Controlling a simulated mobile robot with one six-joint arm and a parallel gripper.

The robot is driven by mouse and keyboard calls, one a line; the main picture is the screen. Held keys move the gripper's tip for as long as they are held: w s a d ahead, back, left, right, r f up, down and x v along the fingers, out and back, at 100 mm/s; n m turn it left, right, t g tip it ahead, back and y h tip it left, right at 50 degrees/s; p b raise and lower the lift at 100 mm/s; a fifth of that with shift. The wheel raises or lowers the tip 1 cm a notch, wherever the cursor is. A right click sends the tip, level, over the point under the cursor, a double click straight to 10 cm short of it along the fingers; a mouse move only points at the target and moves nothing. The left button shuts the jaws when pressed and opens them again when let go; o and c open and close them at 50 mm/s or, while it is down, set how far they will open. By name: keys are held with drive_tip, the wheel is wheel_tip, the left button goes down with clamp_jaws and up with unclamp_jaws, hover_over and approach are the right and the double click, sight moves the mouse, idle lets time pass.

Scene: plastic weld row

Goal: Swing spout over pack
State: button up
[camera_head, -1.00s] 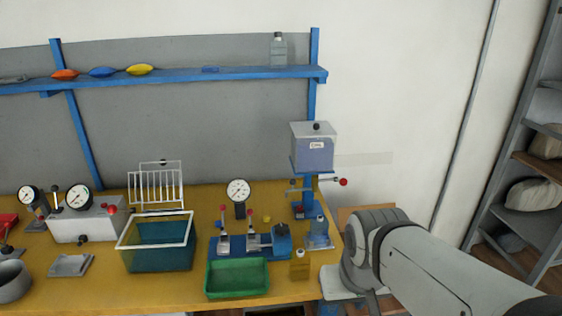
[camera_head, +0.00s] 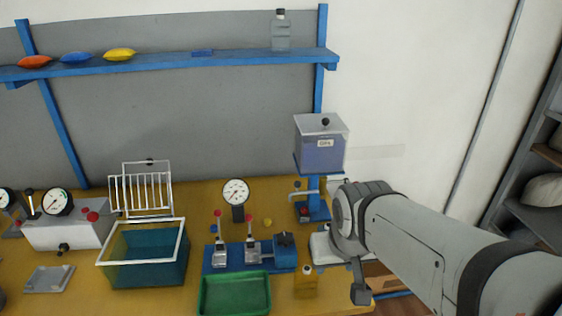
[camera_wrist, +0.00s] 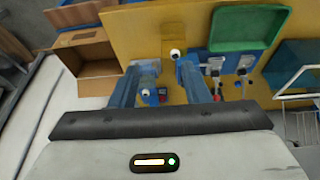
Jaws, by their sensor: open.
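The spout (camera_head: 309,193) is a thin grey bent pipe on the blue stand under a lidded tank (camera_head: 319,152) of bluish liquid at the bench's right end. My arm hides what lies right of and below the stand. I cannot pick out the pack with certainty. In the wrist view, my gripper (camera_wrist: 157,75) is open, its two blue fingers apart over the bench. A white-topped blue object (camera_wrist: 146,95) and a small dark red part show between the fingers. Nothing is visibly held. My fingers are hidden in the head view.
A teal basket (camera_head: 143,262) stands further left. The wrist view shows an open cardboard box (camera_wrist: 88,60) beside the bench.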

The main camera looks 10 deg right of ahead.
drive_tip(key=w+f+t+y+b, duration=0.1)
drive_tip(key=w+f+t+b, duration=0.1)
drive_tip(key=w, duration=1)
drive_tip(key=w+a+f+t+y+b, duration=0.1)
drive_tip(key=w+f+t+b, duration=0.1)
drive_tip(key=w+t+b, duration=0.2)
drive_tip(key=w+f+t+y+b, duration=0.2)
drive_tip(key=w+t, duration=0.5)
drive_tip(key=w, duration=1.3)
drive_tip(key=shift+w+a+f+t+b, duration=0.3)
drive_tip(key=shift+a+f+t+b, duration=0.1)
drive_tip(key=shift+f, duration=0.1)
drive_tip(key=shift+c, duration=0.4)
clamp_jaws()
